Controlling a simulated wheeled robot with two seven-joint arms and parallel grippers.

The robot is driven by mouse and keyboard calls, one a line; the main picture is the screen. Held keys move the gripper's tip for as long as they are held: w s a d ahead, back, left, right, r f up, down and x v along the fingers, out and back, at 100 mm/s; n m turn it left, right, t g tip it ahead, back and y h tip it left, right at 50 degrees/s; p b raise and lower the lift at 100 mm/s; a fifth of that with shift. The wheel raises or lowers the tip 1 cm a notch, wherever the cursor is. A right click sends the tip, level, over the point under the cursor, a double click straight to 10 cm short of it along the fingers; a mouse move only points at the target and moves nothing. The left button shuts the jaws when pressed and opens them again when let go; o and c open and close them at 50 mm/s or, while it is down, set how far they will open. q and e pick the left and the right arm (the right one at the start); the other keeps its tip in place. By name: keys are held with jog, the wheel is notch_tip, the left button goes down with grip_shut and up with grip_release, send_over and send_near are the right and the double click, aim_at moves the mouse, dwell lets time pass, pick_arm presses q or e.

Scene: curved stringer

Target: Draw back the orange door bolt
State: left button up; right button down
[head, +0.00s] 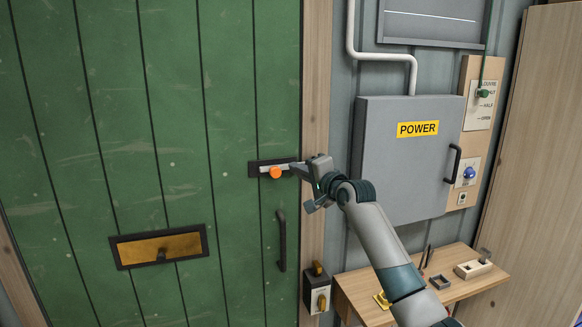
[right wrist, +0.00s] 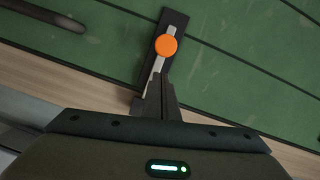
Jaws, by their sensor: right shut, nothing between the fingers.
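The orange bolt knob (head: 275,172) sits on a pale metal bar over a dark backplate (head: 254,169) at the right edge of the green door (head: 160,110). In the right wrist view the orange knob (right wrist: 166,45) stands just beyond my fingertips, on the pale bar (right wrist: 158,66). My right gripper (head: 297,168) is shut and empty, to the right of the knob, with its fingertips near the bar's right end. I cannot tell whether the fingertips touch the bar. My left gripper is not in view.
A black door handle (head: 281,241) is below the bolt, and a brass mail slot (head: 160,247) is lower left. A grey POWER cabinet (head: 400,165) stands right of the wooden door frame (head: 316,80). A small wooden shelf (head: 360,294) holds loose parts below it.

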aim_at(273, 171)
jog(key=shift+s+a+f+p, duration=0.1)
jog(key=shift+s+a+p, duration=0.1)
jog(key=shift+a, duration=0.25)
jog(key=shift+s+a+f+p, duration=0.1)
jog(key=shift+s+a+p, duration=0.05)
jog(key=shift+a, duration=0.3)
jog(key=shift+a, duration=0.1)
jog(key=a+p, duration=0.1)
jog(key=a, duration=0.1)
jog(key=s+a+p, duration=0.1)
jog(key=a, duration=0.1)
jog(key=shift+s+r, duration=0.15)
jog(key=shift+s, duration=0.05)
jog(key=shift+s+a, duration=0.15)
jog(key=shift+a, duration=0.25)
jog(key=shift+d, duration=0.1)
